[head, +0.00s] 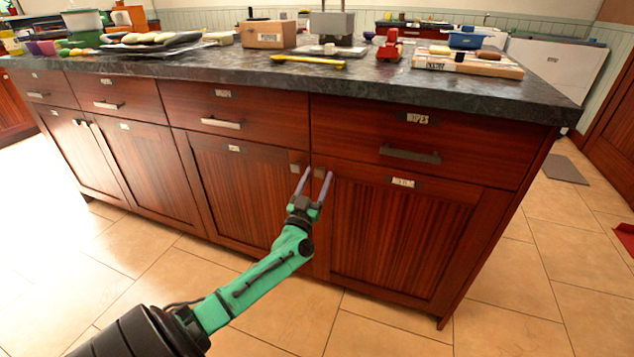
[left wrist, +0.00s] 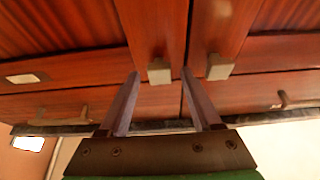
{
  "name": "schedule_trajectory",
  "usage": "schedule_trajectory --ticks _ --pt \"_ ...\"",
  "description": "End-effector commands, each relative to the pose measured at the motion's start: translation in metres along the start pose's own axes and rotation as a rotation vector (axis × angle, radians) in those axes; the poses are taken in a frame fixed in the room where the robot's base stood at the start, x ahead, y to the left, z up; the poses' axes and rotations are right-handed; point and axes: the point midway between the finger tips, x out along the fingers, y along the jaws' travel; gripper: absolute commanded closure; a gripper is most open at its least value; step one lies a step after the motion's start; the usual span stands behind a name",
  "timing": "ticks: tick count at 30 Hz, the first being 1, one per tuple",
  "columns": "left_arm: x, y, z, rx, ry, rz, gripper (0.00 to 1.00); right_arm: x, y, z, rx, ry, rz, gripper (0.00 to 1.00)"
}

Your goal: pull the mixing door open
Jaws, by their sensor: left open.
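The mixing door (head: 395,235) is the dark red wooden door at the right end of the island, with a "MIXING" label (head: 403,182) near its top. It looks shut. Its small square knob (head: 319,172) is at its upper left corner. My left gripper (head: 318,171) is open, with its two purple fingers pointing at the cabinet front. In the left wrist view, which is upside down, the mixing door's knob (left wrist: 159,70) appears between the fingertips (left wrist: 160,73). I cannot tell whether a finger touches it. My right gripper is out of view.
The neighbouring door's knob (head: 295,168) is close beside the left finger; it also shows in the left wrist view (left wrist: 219,66). A drawer handle (head: 410,155) is above the mixing door. The dark countertop (head: 400,85) overhangs above. The tiled floor (head: 390,335) in front is clear.

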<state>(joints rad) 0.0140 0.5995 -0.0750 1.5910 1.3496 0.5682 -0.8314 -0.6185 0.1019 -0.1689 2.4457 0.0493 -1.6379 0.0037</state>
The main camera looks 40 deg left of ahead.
Motion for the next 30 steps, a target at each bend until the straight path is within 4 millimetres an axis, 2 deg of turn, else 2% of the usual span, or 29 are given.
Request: schedule_trajectory --ticks 6,7,11,12,30 --pt "0.0007 0.0 0.0002 0.0 -0.001 0.0 0.35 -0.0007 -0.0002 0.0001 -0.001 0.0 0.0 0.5" --pt "0.0007 0.0 0.0002 0.0 -0.001 0.0 0.43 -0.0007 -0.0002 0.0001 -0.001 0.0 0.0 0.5" --pt "0.0005 0.0 0.0002 0.0 -0.001 0.0 0.92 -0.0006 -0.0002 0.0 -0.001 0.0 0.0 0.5" --pt "0.0005 0.0 0.0002 0.0 -0.001 0.0 1.0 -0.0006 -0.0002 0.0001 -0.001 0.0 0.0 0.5" --pt "0.0001 0.0001 0.0004 -0.001 -0.001 0.0 1.0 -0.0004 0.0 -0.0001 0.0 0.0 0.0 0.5"
